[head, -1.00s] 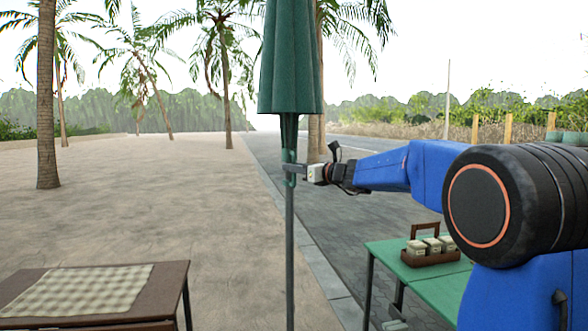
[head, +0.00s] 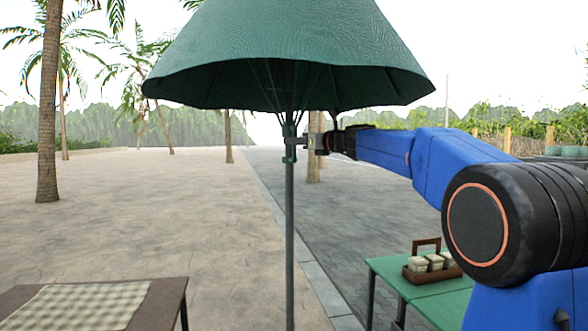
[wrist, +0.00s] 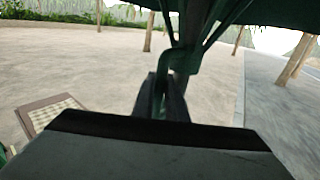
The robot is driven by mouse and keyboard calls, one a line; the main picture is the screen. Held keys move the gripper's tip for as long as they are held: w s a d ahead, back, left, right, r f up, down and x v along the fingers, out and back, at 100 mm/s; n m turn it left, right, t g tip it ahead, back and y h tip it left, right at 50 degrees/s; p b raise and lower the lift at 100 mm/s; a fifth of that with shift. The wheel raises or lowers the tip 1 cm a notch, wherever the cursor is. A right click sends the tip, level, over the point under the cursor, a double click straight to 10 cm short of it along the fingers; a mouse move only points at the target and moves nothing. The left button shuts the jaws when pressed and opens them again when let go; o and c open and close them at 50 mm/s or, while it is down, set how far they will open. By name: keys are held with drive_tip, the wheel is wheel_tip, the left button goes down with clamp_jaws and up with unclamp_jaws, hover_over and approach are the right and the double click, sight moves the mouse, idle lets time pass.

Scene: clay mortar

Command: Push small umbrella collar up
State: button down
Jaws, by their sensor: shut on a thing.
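The green umbrella (head: 285,55) stands partly spread in the head view, its ribs showing under the cloth. Its small green collar (head: 289,143) sits around the grey pole (head: 289,230) just below the canopy. My gripper (head: 302,142) reaches in from the right and is shut on the collar's side handle. In the wrist view the jaws (wrist: 161,102) close around the green handle (wrist: 184,62), with the ribs rising above it. The exact contact between the jaws and the handle is dark and partly hidden.
A green table (head: 385,262) with a brown caddy of jars (head: 430,263) stands at the lower right, below my arm. A brown table (head: 165,295) with a checked cloth (head: 80,305) is at the lower left. Palm trees stand behind. Open paving surrounds the pole.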

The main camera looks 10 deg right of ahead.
wheel_tip(320, 180, up, 15)
drive_tip(key=shift+f, duration=0.1)
idle(0.4)
drive_tip(key=c, duration=2)
unclamp_jaws()
drive_tip(key=shift+c, duration=0.2)
drive_tip(key=v, duration=1.7)
drive_tip(key=shift+s+d+f, duration=0.15)
